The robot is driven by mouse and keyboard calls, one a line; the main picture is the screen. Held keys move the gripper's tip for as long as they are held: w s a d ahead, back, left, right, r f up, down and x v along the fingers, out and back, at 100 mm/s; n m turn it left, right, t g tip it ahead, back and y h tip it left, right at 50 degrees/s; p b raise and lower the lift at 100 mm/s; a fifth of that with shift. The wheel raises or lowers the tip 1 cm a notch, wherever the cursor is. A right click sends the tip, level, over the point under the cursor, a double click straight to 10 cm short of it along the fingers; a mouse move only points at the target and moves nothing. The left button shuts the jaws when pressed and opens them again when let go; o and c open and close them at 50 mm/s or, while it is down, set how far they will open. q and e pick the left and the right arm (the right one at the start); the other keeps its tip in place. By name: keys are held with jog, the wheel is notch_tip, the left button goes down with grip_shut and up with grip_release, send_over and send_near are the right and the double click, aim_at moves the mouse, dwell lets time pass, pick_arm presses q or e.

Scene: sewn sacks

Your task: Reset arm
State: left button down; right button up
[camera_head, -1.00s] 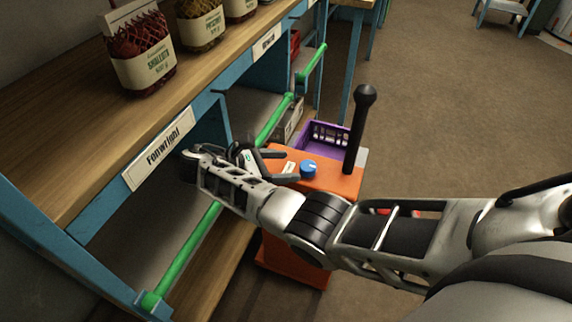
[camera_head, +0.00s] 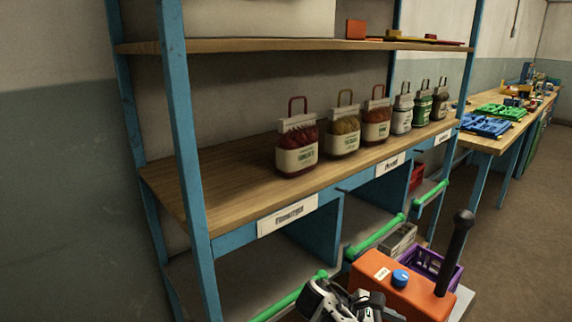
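My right gripper (camera_head: 382,306) shows at the bottom edge, in front of the shelf's lower level and beside the orange cart. Its dark fingers look spread apart with nothing between them; part of it and most of its arm are cut off by the frame. My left gripper is out of view. Sewn sacks stand upright in a row on the wooden middle shelf (camera_head: 200,185): a red one (camera_head: 297,145) nearest, a yellow-green one (camera_head: 344,132), an orange-red one (camera_head: 376,122), and several white, green and dark ones farther along.
Green rails (camera_head: 375,235) edge the lower shelf. A workbench (camera_head: 490,143) with blue trays stands at right; floor is free there.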

jog(key=s+a+f+m+t+y, duration=0.1)
jog(key=s+a+f+m+y, duration=0.1)
jog(key=s+f+m+y, duration=0.7)
jog(key=s+r+m+t+y, duration=0.45)
jog(key=s+r, duration=0.45)
jog(key=s, duration=0.5)
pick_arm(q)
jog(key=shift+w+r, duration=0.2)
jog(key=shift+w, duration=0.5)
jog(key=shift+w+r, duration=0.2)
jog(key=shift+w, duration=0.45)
pick_arm(e)
jog(key=w+a+f+t+y, duration=0.2)
jog(key=w+a+f+t, duration=0.3)
jog(key=w+f, duration=0.1)
jog(key=shift+w+a+t, duration=0.35)
jog(key=shift+a, duration=0.05)
